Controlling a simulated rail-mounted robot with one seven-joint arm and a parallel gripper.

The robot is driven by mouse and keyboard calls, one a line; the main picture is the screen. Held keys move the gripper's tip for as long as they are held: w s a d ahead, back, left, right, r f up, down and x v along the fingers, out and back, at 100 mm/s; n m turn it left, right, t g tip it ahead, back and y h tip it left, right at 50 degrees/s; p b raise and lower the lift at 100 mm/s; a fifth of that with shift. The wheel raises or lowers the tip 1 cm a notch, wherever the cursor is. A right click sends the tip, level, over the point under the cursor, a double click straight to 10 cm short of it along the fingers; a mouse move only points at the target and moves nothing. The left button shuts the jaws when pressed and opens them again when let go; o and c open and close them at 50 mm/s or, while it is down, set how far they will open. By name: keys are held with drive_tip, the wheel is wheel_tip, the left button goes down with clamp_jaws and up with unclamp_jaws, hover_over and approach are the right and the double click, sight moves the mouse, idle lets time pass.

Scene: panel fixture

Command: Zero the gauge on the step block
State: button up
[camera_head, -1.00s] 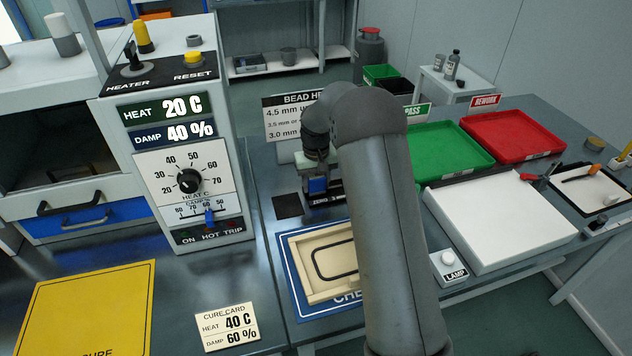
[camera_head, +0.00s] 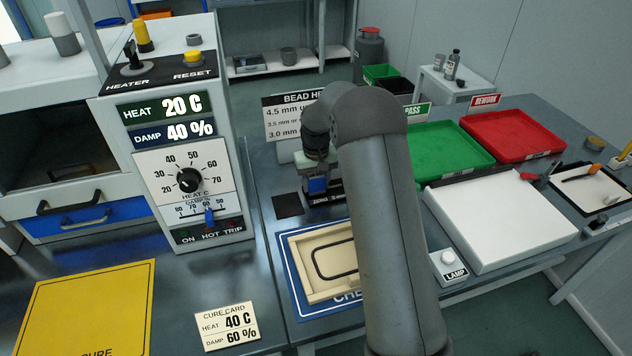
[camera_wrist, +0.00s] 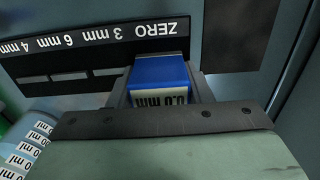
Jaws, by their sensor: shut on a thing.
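The gauge is a small blue block (camera_wrist: 160,72) with a pale display that reads 0.0 mm, upside down in the wrist view. My gripper (camera_wrist: 162,90) is shut on it, one finger on each side. The step block (camera_wrist: 70,60) has a black strip marked ZERO, 3 mm, 6 mm and 4 mm. The gauge is at the ZERO end. Whether its underside touches the block is hidden. The step block (camera_head: 322,201) is mostly hidden in the head view.
A dark square pad (camera_head: 288,204) lies left of the step block. A cream frame (camera_head: 312,284) with a dark bead loop lies on a blue mat in front. My arm hides part of it. Green (camera_head: 447,158) and red (camera_head: 515,142) trays and a white panel (camera_head: 500,220) stand right.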

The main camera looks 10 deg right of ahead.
drive_tip(key=shift+r+p, duration=2.35)
drive_tip(key=shift+r, duration=1.65)
